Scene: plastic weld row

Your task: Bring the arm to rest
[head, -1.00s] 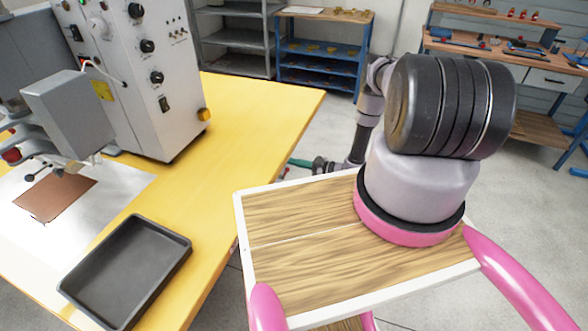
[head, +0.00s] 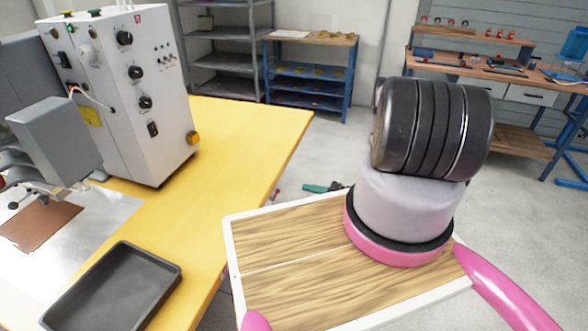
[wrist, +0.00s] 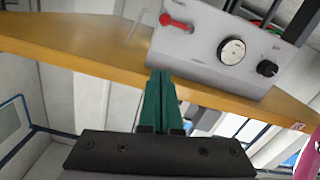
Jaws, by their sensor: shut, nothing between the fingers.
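My gripper (wrist: 160,98) shows in the wrist view as two green fingers pressed together in front of a dark crossbar, with nothing between them. In the head view its green fingers (head: 314,188) show small, past the right edge of the yellow table (head: 250,125). My arm's large black and grey joint stands at the right of the head view and hides most of the arm behind it. In the wrist view the fingers point towards a yellow-orange edge and a grey control box (wrist: 205,58); I cannot tell how far away these are.
A white machine (head: 130,85) stands on the yellow table, with a brown sheet (head: 38,225) and a black tray (head: 115,290) near it. A blue shelf (head: 305,72), a grey rack (head: 220,50) and a workbench (head: 490,75) stand behind. Grey floor (head: 330,145) between them is clear.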

